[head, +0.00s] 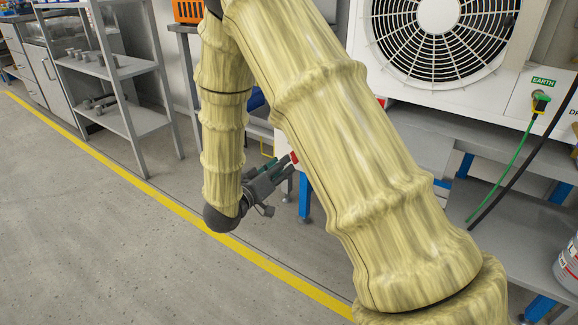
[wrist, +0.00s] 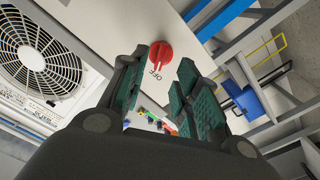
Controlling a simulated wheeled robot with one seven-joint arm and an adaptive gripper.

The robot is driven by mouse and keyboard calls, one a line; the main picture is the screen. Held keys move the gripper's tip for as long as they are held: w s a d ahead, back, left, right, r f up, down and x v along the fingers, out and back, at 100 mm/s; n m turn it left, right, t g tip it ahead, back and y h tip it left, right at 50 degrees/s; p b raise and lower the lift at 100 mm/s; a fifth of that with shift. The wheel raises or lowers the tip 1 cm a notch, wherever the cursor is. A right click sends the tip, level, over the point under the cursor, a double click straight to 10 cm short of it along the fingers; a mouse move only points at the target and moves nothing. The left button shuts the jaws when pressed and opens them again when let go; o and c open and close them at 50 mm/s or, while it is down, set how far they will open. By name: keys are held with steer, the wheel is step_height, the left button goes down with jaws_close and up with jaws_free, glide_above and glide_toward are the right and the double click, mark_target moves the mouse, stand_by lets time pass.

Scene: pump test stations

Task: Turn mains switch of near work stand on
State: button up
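The red mains switch knob (wrist: 160,56) sits on a pale panel (wrist: 125,25) in the wrist view, with the word OFF printed beside it. The knob's pointer end is toward that word. My gripper (wrist: 158,84) is open, with its teal-padded fingers either side of the line to the knob and nothing between them. The knob appears just beyond the fingertips, not between them. In the head view my gripper (head: 275,170) is low, beside the red knob (head: 294,157). My arm hides most of the panel there.
A white fan unit (head: 438,45) stands on a grey bench, with a green cable at its EARTH socket (head: 541,100). Blue stand legs (head: 304,197) are close to my gripper. A grey shelf rack (head: 110,66) stands at left. Floor left of the yellow line (head: 180,208) is clear.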

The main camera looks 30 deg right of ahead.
steer(key=shift+b+x, duration=0.8)
steer(key=shift+x, duration=1.55)
steer(key=shift+c, duration=0.3)
jaws_close()
